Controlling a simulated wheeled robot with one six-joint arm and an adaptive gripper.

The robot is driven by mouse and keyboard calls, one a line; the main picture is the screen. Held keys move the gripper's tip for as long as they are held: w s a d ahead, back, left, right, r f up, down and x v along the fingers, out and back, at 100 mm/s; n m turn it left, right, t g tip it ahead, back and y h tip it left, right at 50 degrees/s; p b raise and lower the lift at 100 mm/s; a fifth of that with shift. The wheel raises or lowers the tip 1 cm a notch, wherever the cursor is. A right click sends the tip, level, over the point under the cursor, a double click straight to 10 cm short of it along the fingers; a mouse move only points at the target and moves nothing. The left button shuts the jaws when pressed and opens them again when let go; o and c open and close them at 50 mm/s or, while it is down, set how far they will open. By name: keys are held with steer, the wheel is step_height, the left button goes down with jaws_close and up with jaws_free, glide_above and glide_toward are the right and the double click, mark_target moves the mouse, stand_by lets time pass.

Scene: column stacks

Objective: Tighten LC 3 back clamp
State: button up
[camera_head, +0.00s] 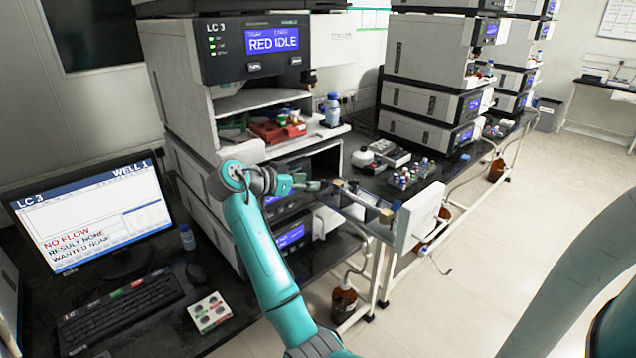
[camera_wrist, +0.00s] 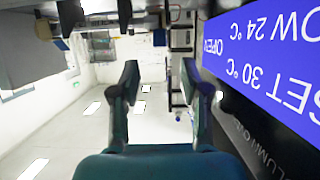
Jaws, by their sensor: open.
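The LC 3 stack (camera_head: 187,85) stands at the centre left, and its top panel (camera_head: 262,48) reads "LC 3" and "RED IDLE". My gripper (camera_head: 312,185) is open and empty, in front of the dark opening in the stack's middle. In the wrist view my gripper's two fingers (camera_wrist: 158,80) are spread wide with nothing between them. A blue display (camera_wrist: 270,60) close on the right of that view reads, upside down, "SET 30 °C", "NOW 24 °C" and "OPEN". I cannot make out the back clamp in either view.
A bar with brass-coloured parts (camera_head: 360,197) and a white panel (camera_head: 418,216) project to the right of my gripper. A blue-capped bottle (camera_head: 332,110) and red tray (camera_head: 278,131) sit on the shelf above. The monitor (camera_head: 93,212) reads "NO FLOW".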

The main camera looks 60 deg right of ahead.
steer(key=shift+v, duration=1.55)
